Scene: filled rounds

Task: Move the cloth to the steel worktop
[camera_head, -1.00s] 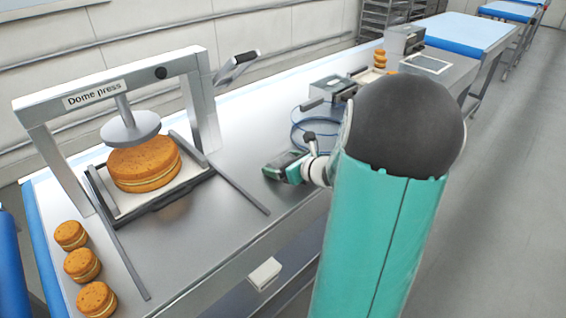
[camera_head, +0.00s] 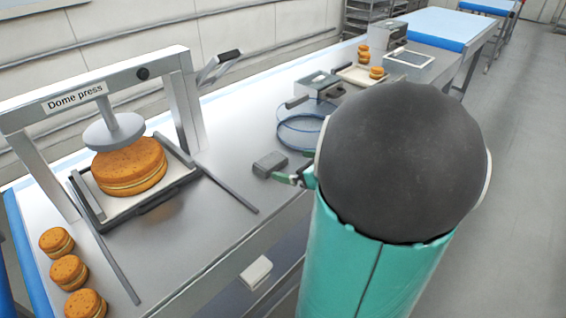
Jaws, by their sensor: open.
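No other thing in view looks like a cloth. Part of my gripper and wrist is hidden behind my large dark arm joint.
The dome press (camera_head: 115,130) holds a large filled round (camera_head: 130,168). Several small rounds stand at the front left. Blue rings (camera_head: 302,131) and a metal device (camera_head: 318,85) lie behind the grey item. A white box (camera_head: 256,272) is on the worktop's front side.

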